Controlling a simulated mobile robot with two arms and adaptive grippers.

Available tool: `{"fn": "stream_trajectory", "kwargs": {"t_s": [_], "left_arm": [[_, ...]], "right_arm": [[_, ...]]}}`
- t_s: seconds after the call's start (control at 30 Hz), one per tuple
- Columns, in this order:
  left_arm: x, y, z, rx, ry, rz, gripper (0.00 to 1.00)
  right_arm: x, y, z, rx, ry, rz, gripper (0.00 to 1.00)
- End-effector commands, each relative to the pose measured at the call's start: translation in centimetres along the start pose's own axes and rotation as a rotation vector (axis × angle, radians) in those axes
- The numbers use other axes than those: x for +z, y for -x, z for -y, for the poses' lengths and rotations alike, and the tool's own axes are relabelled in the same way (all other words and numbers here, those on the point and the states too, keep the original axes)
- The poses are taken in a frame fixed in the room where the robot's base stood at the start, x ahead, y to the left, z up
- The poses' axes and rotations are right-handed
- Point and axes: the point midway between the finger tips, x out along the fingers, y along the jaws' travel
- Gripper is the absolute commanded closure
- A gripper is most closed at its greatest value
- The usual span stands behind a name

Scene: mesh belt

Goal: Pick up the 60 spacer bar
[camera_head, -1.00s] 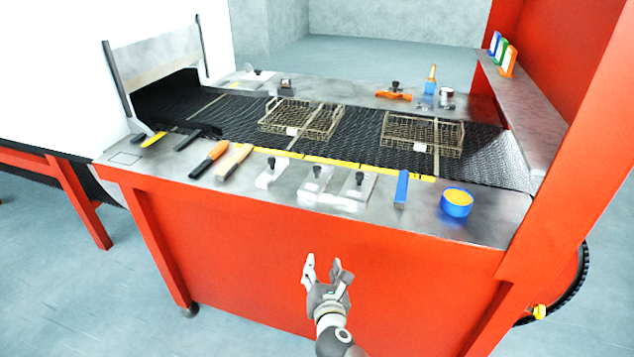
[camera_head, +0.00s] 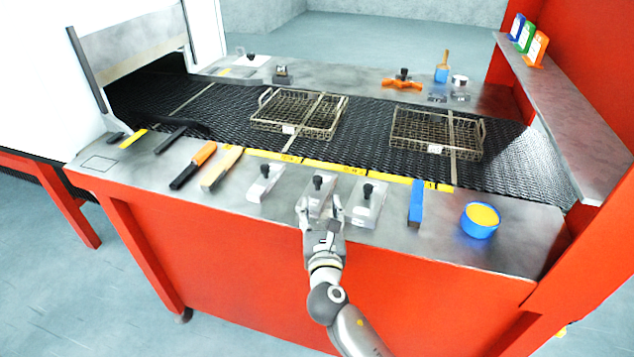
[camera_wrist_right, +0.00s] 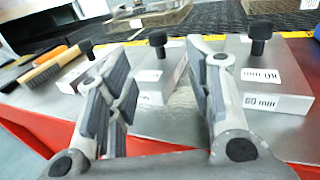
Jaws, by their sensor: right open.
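Three grey metal spacer blocks with black knobs stand in a row on the front ledge: a left block (camera_head: 265,183), a middle block (camera_head: 316,193) and a right block (camera_head: 367,206). In the right wrist view the right block (camera_wrist_right: 268,85) carries a label that seems to read 80 mm. The label on the middle block (camera_wrist_right: 152,82) is too small to read, so I cannot confirm which is the 60. My right gripper (camera_head: 319,212) is open and empty at the front of the middle block, which shows between its fingers in the wrist view (camera_wrist_right: 157,55). My left gripper is not in view.
Left of the blocks lie a wooden-handled brush (camera_head: 221,168) and an orange-handled tool (camera_head: 194,165). Right of them are a blue bar (camera_head: 415,204) and a blue-rimmed yellow tub (camera_head: 480,220). Behind runs the mesh belt (camera_head: 365,125) with two wire baskets.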

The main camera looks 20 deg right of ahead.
Motion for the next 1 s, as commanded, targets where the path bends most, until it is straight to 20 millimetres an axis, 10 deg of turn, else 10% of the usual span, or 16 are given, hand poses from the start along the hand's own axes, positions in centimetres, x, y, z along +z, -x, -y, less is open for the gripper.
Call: {"fn": "stream_trajectory", "kwargs": {"t_s": [0.4, 1.0], "left_arm": [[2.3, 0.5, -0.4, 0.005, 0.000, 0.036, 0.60], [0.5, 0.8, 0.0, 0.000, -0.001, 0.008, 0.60]], "right_arm": [[0.1, -5.2, 0.0, -0.001, -0.001, 0.000, 0.52], [0.2, -10.6, -0.3, 0.000, -0.001, 0.000, 0.52]]}}
